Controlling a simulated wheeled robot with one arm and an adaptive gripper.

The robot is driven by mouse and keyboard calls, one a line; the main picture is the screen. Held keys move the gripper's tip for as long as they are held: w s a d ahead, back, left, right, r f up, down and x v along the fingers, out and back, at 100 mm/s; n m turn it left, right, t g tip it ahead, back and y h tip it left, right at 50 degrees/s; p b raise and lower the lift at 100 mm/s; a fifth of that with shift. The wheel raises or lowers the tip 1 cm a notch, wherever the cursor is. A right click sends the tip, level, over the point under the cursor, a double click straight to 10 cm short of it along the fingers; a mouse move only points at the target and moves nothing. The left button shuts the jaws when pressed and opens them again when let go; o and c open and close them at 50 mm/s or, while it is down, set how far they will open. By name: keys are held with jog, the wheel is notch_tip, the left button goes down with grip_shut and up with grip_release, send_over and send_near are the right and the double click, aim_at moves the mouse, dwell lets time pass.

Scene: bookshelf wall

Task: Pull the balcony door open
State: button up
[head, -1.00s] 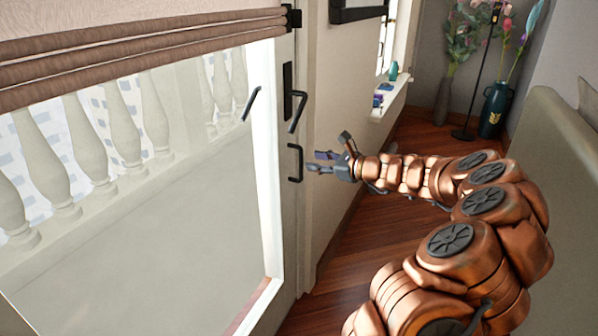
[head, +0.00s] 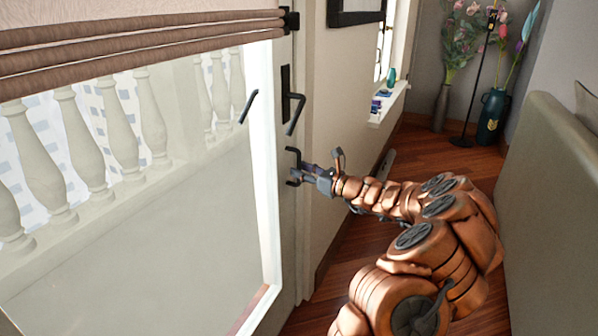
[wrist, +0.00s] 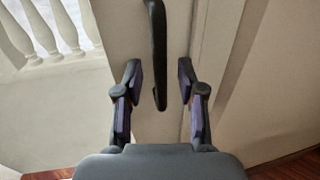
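The balcony door (head: 170,245) fills the left of the head view, a large glass pane in a white frame. It appears closed. In the wrist view the pull handle (wrist: 158,55) runs down between the two fingers of my gripper (wrist: 160,82). The fingers are open, one on each side, with a visible gap to the handle. Contact is not visible.
A brown rolled blind (head: 140,55) hangs across the top of the door. A window sill (head: 388,104) with small items is on the wall to the right. Vases (head: 491,115) stand at the back. A grey-green sofa or bed back (head: 550,200) borders the right.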

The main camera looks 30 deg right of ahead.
jog(key=shift+w+a, duration=0.2)
jog(key=shift+w, duration=0.5)
grip_shut()
dwell(0.3)
